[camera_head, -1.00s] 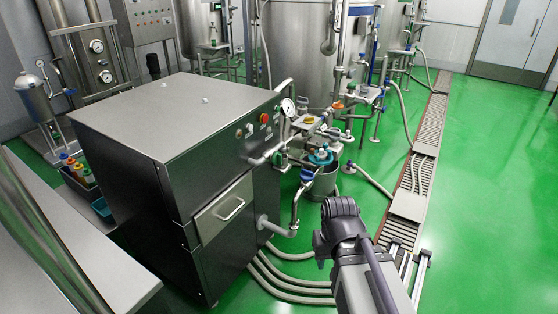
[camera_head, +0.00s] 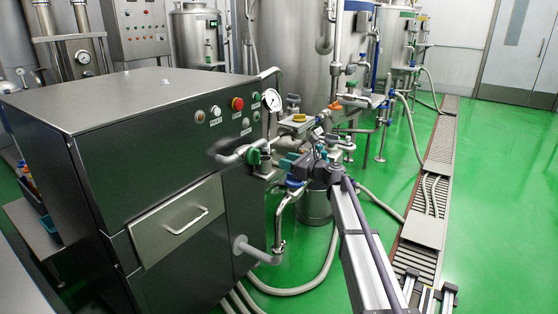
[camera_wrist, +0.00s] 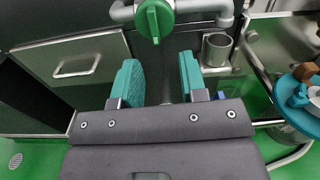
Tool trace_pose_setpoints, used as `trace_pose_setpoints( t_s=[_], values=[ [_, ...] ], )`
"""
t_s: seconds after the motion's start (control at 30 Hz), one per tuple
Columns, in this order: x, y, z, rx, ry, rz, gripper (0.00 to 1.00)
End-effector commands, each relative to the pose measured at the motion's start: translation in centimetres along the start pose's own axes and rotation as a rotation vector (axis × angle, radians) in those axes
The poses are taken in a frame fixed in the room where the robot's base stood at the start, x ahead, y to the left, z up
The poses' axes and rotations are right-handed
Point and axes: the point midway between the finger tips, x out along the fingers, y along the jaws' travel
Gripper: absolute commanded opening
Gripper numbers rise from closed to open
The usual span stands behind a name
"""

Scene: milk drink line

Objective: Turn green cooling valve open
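The green cooling valve (camera_wrist: 155,18) shows at the top of the wrist view, a round green knob on a grey pipe with its narrow grip bar roughly upright in the picture. In the head view the green valve (camera_head: 253,157) sits on the pipe at the right side of the steel cabinet. My gripper (camera_wrist: 160,78) has two teal finger pads, set wide apart with nothing between them. The valve lies beyond the fingertips, apart from them. In the head view my arm's end is near the valve cluster, and the fingers are hard to make out there.
The steel cabinet (camera_head: 150,150) with a drawer (camera_head: 178,222) stands to the left. A pressure gauge (camera_head: 272,99) and a yellow-topped fitting (camera_head: 299,118) are close by. A metal bucket (camera_head: 314,206) stands below. Green floor is open to the right.

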Motion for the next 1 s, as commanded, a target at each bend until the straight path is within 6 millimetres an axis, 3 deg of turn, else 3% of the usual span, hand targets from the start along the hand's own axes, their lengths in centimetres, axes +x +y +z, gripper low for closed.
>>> trace_pose_setpoints(
  t_s=[0.27, 0.7, 1.0],
  values=[
    [0.8, 0.1, 0.0, 0.06, 0.004, -0.003, 0.39],
    [9.8, 0.0, -0.1, 0.056, 0.005, -0.001, 0.39],
    [10.7, 0.2, -0.1, 0.056, 0.005, -0.001, 0.39]
  ],
)
